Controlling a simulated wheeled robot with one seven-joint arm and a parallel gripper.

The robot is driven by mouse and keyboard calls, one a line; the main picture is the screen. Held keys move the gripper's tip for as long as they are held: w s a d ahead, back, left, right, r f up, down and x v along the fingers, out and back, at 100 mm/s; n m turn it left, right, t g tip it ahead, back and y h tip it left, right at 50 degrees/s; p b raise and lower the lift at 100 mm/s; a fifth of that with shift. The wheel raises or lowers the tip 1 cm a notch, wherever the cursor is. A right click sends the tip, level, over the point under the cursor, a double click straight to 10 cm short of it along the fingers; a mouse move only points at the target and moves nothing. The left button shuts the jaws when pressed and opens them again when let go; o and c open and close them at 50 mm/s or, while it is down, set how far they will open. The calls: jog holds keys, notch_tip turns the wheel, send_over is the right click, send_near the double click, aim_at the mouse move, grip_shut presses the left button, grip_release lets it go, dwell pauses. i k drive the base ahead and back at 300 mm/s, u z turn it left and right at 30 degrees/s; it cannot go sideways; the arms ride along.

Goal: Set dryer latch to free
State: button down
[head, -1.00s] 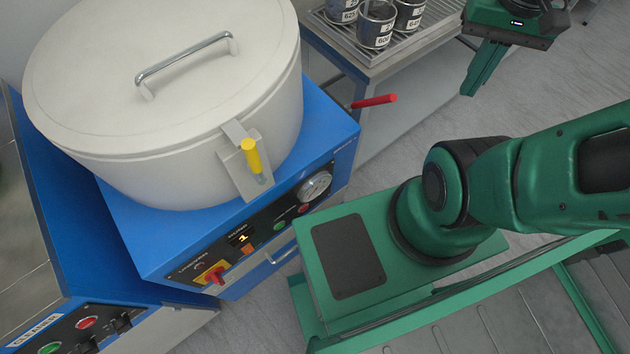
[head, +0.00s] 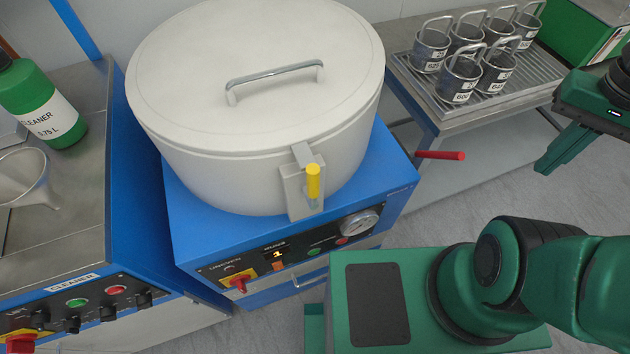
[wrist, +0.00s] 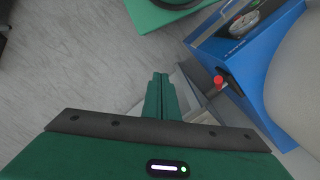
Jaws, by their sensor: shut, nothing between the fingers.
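The dryer is a large white drum (head: 210,165) with a lid on a blue base (head: 215,238). A latch with a yellow handle (head: 313,182) sits on a bracket at the drum's front, its handle upright against the lid edge. A red-handled lever (head: 440,155) sticks out from the right side of the base; its red end (wrist: 218,80) also shows in the wrist view. My gripper (head: 548,165) hangs at the right in the head view, shut and empty, apart from the dryer. In the wrist view its fingers (wrist: 160,80) are together over the floor.
A rack (head: 500,92) with several numbered metal cups stands right of the dryer. A cleaner unit (head: 70,275) with a green bottle (head: 40,105) stands at the left. Open floor (head: 500,190) lies below my gripper.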

aim_at(311, 191)
jog(key=u, duration=1.05)
jog(key=k, duration=0.85)
jog(key=z, duration=0.85)
jog(key=i, duration=0.5)
